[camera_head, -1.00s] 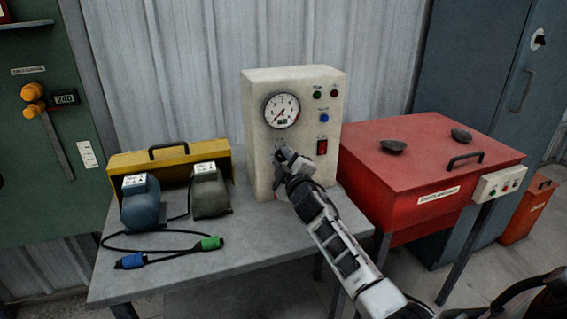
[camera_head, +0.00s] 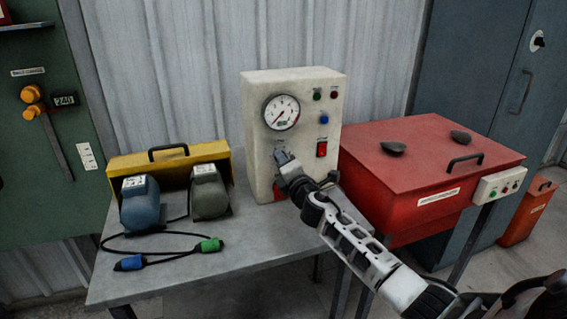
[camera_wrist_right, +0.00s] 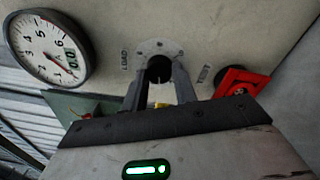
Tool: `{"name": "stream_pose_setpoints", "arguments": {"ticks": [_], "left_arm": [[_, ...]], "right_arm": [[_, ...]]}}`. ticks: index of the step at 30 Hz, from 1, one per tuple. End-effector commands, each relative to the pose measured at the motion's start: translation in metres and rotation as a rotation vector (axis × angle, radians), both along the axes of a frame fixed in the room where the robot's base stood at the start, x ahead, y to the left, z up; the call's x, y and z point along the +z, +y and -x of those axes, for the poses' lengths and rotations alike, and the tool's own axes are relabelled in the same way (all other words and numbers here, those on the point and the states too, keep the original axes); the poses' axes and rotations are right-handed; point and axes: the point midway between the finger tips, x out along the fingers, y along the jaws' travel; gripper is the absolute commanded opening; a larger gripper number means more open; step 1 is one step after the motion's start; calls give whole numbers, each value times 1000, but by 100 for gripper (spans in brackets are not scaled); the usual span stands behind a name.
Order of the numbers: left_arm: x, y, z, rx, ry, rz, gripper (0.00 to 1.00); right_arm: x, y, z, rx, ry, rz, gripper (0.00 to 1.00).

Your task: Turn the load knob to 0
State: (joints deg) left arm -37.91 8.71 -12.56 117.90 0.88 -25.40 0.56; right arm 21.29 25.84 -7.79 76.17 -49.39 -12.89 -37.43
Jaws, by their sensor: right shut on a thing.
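The load knob (camera_wrist_right: 160,68) is a small dark round knob on a pale plate, between printed words LOAD and TEST in the right wrist view. It is on the front of the cream control box (camera_head: 300,85), below the round gauge (camera_head: 281,112). My right gripper (camera_wrist_right: 160,88) is shut on the knob, one finger on each side. In the head view the right gripper (camera_head: 282,157) hides the knob. The knob's pointer setting cannot be read. The gauge also shows in the right wrist view (camera_wrist_right: 45,47). My left gripper is not in view.
A red switch (camera_head: 321,149) is right of the knob. Blue and dark grey units (camera_head: 141,205) and a cable with blue and green plugs (camera_head: 210,244) lie on the grey table (camera_head: 215,268). A red lidded bin (camera_head: 400,205) stands close on the right.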

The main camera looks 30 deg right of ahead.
Motion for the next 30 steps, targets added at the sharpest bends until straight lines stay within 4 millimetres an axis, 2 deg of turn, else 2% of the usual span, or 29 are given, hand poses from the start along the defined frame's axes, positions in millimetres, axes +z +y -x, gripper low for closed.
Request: {"name": "stream_pose_setpoints", "arguments": {"ticks": [15,30], "left_arm": [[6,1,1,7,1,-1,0],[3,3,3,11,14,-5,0]], "right_arm": [[0,-2,1,-1,104,424,5],[-2,-2,1,0,143,580,5]]}}
